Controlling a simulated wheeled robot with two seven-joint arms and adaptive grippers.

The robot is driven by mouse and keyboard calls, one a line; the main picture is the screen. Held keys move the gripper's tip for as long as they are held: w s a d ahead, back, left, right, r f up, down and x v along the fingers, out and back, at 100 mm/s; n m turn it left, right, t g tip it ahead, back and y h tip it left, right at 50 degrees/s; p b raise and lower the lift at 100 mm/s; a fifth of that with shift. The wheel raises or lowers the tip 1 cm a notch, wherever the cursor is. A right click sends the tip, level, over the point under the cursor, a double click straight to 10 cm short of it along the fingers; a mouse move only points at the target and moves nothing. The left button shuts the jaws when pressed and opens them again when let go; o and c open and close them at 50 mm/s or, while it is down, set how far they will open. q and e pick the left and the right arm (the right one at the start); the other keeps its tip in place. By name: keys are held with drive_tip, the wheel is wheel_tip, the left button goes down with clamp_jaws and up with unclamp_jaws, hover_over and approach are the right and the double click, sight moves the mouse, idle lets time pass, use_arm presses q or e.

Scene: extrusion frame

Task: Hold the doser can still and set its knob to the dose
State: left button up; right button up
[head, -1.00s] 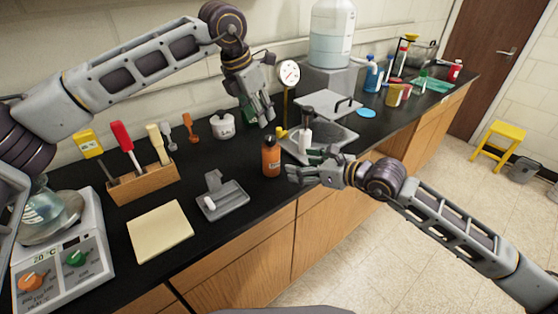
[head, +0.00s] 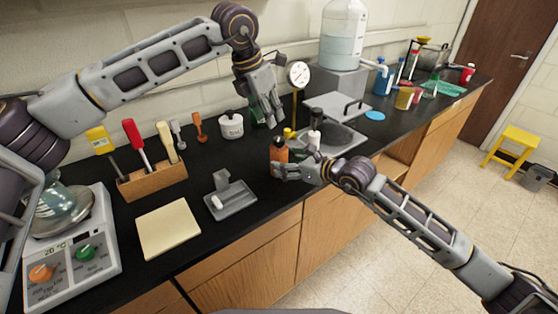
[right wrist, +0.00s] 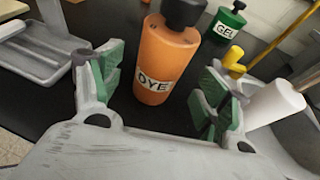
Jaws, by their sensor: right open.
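An orange bottle-shaped can (head: 278,154) with a black knob-like top stands upright on the black counter. In the right wrist view its label (right wrist: 152,86) reads DYE. My right gripper (right wrist: 160,72) is open, with one green-padded finger on each side of this can and gaps showing. A green can labelled GEL (right wrist: 227,24), also black-topped, stands farther back. My left gripper (head: 267,118) points down close to the green can in the head view and partly covers it. Whether its fingers are open is unclear. No can is marked as the doser; the dose setting is not legible.
A white pot (head: 231,125) stands left of my left gripper. A yellow-topped item (right wrist: 234,62) and a white bottle (right wrist: 276,104) stand close by my right gripper's right finger. A grey tray (head: 231,200) lies to the left. A dial gauge (head: 298,75) stands behind.

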sight(279, 160)
drive_tip(key=shift+x, duration=2.25)
drive_tip(key=shift+c, duration=0.4)
